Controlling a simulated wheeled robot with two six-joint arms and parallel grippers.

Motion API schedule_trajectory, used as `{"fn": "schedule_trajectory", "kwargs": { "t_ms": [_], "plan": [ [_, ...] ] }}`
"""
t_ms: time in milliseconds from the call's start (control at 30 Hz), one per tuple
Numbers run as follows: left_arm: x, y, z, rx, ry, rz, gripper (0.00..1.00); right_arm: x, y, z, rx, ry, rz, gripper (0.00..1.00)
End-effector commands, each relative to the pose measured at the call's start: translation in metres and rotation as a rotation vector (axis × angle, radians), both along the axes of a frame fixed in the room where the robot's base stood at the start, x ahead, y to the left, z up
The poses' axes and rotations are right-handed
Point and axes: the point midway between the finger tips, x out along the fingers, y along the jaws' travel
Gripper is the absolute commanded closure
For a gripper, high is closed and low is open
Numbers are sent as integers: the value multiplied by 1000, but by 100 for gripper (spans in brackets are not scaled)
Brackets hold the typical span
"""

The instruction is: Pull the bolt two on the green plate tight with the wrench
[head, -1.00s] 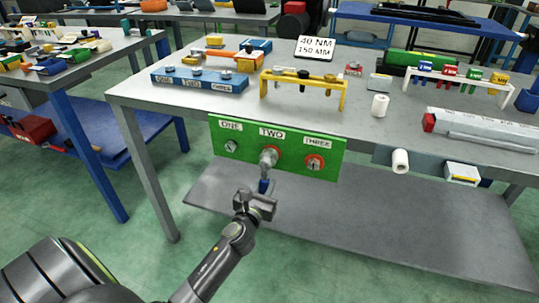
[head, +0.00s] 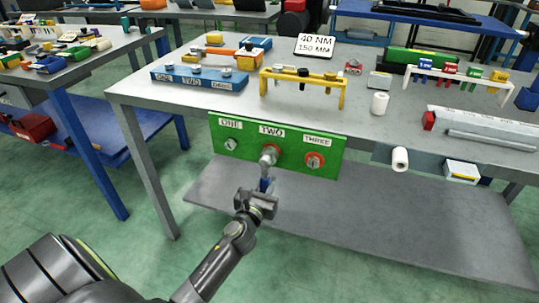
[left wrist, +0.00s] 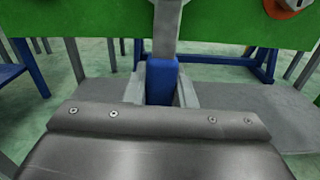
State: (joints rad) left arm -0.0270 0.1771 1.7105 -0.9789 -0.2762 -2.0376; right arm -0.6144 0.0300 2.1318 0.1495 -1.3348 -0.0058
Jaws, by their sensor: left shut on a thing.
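The green plate (head: 330,172) hangs on the front of the grey bench, with bolts labelled ONE, TWO and THREE. The wrench (head: 268,158) has its head at bolt two, hiding that bolt, and its handle hangs down. My left gripper (head: 264,189) is shut on the wrench's blue handle below the plate. In the left wrist view the blue handle (left wrist: 161,80) sits between the fingers, and the grey shaft runs up in front of the green plate (left wrist: 95,18). Bolt one (head: 231,144) and bolt three (head: 313,161) are uncovered. My right gripper is not in view.
A blue rack (head: 200,82), a yellow stand (head: 300,80) and a sign reading 40 NM, 150 MM (head: 314,47) are on the bench (head: 375,135). A grey lower shelf (head: 360,220) lies below the plate. Open floor is at the front.

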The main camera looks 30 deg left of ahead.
Motion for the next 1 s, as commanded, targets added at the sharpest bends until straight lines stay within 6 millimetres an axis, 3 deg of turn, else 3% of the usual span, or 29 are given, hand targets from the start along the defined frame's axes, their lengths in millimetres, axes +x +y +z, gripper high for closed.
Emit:
{"fn": "schedule_trajectory", "kwargs": {
  "t_ms": [1000],
  "plan": [
    [-55, -14, 1, -1, -2, -1, 100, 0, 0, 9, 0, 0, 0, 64]
  ]
}}
